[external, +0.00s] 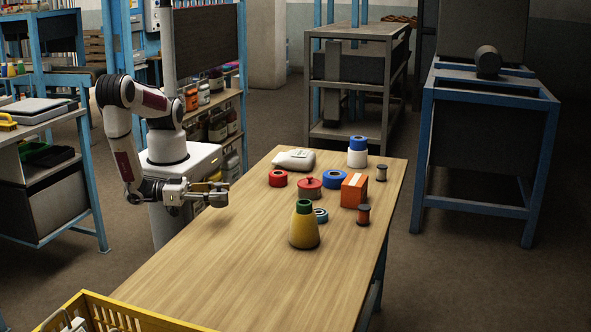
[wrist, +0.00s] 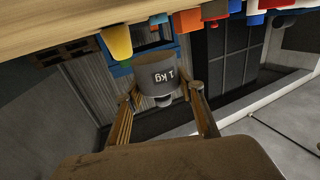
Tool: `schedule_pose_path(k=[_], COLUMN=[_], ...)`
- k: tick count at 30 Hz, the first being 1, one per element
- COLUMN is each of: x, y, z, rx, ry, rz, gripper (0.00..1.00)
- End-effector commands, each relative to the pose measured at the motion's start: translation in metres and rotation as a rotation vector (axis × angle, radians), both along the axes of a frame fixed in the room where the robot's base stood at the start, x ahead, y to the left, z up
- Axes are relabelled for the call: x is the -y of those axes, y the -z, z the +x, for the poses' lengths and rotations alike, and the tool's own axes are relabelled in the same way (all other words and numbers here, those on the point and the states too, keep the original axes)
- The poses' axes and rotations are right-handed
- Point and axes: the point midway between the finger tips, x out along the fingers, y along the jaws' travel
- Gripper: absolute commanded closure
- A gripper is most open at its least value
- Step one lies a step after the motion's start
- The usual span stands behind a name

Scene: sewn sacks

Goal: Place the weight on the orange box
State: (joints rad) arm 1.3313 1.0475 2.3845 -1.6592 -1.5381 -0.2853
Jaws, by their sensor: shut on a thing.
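The weight (wrist: 157,74) is dark grey and marked 1 kg. It sits between the two fingers of my gripper (wrist: 160,94) in the wrist view, which shows the scene upside down. The orange box (external: 354,190) stands upright on the right side of the table, well apart from my gripper. Its top looks bare.
A yellow bottle with a green cap (external: 304,225) stands nearer than the box. Red tins, blue tape rolls, spools and a white sack (external: 294,160) surround the box. The left and front of the table (external: 215,265) are clear. A yellow crate (external: 135,318) shows at bottom left.

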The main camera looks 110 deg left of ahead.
Motion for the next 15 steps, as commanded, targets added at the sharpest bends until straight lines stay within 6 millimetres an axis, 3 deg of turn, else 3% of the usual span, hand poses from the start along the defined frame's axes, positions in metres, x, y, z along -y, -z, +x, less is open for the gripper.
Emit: schedule_pose_path(k=[15], x=[-0.032], y=[-0.009], z=[0.058], rx=[0.006], ry=[-0.063], rz=[-0.001], gripper=[1.00])
